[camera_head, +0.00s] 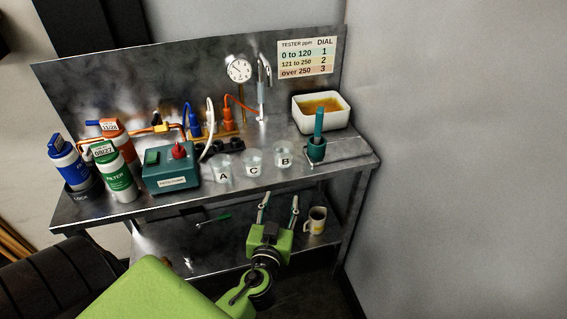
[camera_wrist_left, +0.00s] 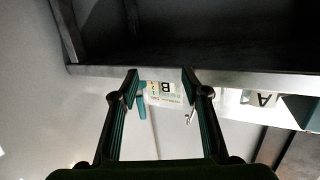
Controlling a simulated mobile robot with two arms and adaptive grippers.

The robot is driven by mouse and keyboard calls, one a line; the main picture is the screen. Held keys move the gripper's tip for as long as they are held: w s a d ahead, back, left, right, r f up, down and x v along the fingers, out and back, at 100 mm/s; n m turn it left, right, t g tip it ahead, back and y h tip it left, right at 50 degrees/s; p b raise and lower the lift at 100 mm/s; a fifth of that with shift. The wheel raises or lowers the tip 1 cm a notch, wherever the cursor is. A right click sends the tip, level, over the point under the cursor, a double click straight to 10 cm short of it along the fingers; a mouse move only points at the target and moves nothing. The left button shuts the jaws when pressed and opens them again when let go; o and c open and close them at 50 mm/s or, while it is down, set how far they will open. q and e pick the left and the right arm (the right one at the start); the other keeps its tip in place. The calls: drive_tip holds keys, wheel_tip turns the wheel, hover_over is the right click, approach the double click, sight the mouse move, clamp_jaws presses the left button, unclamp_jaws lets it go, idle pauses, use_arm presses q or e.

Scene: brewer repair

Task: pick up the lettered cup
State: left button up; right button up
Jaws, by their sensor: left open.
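Three clear cups with letters stand in a row on the metal bench: cup A (camera_head: 223,169), cup C (camera_head: 253,160) and cup B (camera_head: 284,157). My left gripper (camera_head: 280,197) is open and empty in front of the bench's front edge, below the cups in the picture. In the left wrist view the picture is turned over, and cup B (camera_wrist_left: 166,91) shows between the open fingertips (camera_wrist_left: 160,82), beyond them and not touched as far as I can tell. Cup A (camera_wrist_left: 262,98) is off to the right there. My right gripper is not in view.
A teal tester probe in its holder (camera_head: 316,148) stands right of cup B. A white tray (camera_head: 322,123) is behind it, and a teal box (camera_head: 171,178) is left of cup A. The lower shelf holds a mug (camera_head: 317,221). A wall (camera_head: 460,150) bounds the right.

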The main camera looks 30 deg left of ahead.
use_arm(q)
drive_tip(key=n+t+y, duration=0.1)
approach(284, 146)
drive_tip(key=shift+p+x, duration=0.95)
drive_tip(key=shift+p, duration=0.3)
drive_tip(key=shift+w+a+f, duration=0.15)
drive_tip(key=shift+w+a, duration=0.1)
drive_tip(key=shift+w, duration=0.25)
drive_tip(key=p+x, duration=0.2)
drive_tip(key=x, duration=0.2)
drive_tip(key=shift+w+r+p, duration=0.2)
drive_tip(key=shift+p, duration=0.1)
drive_tip(key=shift+w+a+f, duration=0.1)
drive_tip(key=shift+w+a, duration=0.15)
drive_tip(key=shift+w, duration=0.15)
drive_tip(key=c, duration=0.8)
